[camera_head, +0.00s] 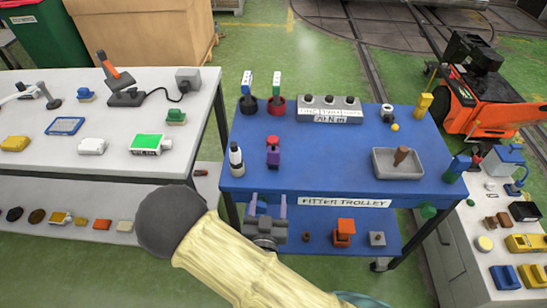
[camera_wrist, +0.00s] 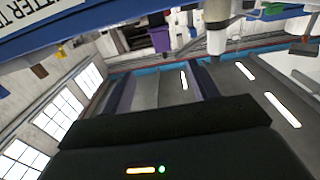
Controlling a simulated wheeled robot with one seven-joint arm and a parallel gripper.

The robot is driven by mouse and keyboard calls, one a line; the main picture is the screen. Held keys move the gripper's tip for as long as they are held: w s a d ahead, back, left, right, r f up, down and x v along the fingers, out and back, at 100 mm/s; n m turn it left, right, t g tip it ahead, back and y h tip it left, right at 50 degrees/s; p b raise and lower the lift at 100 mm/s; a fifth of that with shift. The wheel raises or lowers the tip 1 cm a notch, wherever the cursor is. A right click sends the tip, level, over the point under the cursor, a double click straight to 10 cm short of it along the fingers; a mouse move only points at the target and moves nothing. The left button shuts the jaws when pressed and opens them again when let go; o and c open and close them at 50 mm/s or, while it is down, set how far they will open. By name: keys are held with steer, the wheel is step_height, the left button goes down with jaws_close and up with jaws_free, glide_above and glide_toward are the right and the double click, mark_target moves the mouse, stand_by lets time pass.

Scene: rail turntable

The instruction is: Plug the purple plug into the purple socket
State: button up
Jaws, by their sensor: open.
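A small upright purple piece (camera_head: 273,156) with a dark, reddish top stands near the front left of the blue trolley top. A purple piece also shows in the wrist view (camera_wrist: 160,38), at the top just beyond my fingertips. I cannot tell whether it is the plug or the socket, and no second purple piece is clear. My gripper (camera_head: 268,201) is at the trolley's front edge, in front of the purple piece and apart from it. Its two fingers are spread with nothing between them, as the wrist view (camera_wrist: 163,72) also shows.
A white-and-black bottle-like piece (camera_head: 236,160) stands just left of the purple piece. Behind are a black ring holder (camera_head: 248,105), a red ring holder (camera_head: 277,107) and a grey block (camera_head: 329,109). A grey tray (camera_head: 398,174) stands right. The trolley's middle is clear.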

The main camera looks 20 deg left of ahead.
mark_target(273, 157)
steer(key=w+p, duration=0.1)
steer(key=w, duration=0.3)
steer(key=w+a+p, duration=0.1)
steer(key=w, duration=0.3)
steer(key=w+a+p, duration=0.1)
steer(key=w, duration=0.3)
steer(key=shift+a, duration=0.2)
steer(key=shift+w+r, duration=0.15)
steer(key=shift+w, duration=0.05)
steer(key=w+p, duration=0.1)
steer(key=w, duration=0.1)
steer(key=w+a, duration=0.1)
steer(key=w, duration=0.1)
steer(key=shift+w+a+r+p, duration=0.1)
steer(key=shift+w+a+p, duration=0.05)
steer(key=shift+w+p, duration=0.25)
steer(key=shift+s, duration=0.1)
steer(key=c, duration=1.1)
steer(key=shift+r, duration=0.1)
